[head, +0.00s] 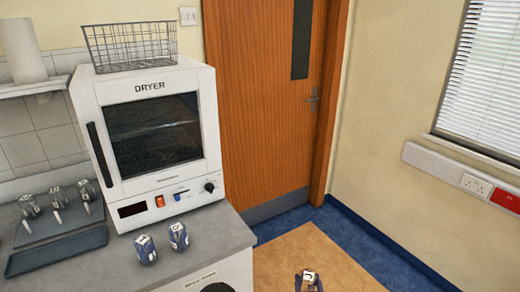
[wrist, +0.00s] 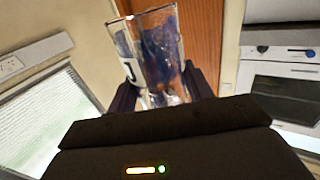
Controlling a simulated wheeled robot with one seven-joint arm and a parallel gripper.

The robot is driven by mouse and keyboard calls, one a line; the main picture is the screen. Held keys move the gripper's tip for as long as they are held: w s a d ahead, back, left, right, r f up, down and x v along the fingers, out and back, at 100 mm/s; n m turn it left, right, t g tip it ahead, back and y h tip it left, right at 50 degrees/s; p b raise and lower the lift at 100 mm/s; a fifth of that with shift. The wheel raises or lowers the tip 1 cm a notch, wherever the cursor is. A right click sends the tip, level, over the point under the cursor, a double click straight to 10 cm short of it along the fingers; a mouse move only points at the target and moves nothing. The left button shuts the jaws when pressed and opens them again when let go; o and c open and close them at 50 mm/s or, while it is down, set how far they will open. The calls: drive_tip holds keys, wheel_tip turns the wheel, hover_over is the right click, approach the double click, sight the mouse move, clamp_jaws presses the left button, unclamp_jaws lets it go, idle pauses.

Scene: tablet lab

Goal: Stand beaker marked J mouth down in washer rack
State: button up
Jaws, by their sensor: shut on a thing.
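A clear glass beaker marked J (wrist: 158,50), stained blue-purple inside, is held between the dark fingers of my gripper (wrist: 165,90) in the wrist view. Its white label faces left there. In the head view the beaker (head: 308,276) shows small at the bottom edge, in front of the wooden surface, and my gripper there is mostly cut off. I cannot tell clearly which way its mouth points. The likely washer rack (head: 65,222) is a grey tray with pale pegs at the left of the counter. Several labelled beakers (head: 57,197) stand along its back row.
Two stained, labelled beakers (head: 146,250) (head: 178,237) stand on the counter (head: 190,262) before the white dryer (head: 150,140). A wire basket (head: 128,44) sits on the dryer. A shallow blue-grey tray (head: 55,252) lies in front of the rack. A wooden door (head: 262,100) stands behind.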

drive_tip(key=s+f, duration=0.4)
drive_tip(key=f, duration=0.1)
drive_tip(key=shift+s+f, duration=0.15)
drive_tip(key=shift+f, duration=0.1)
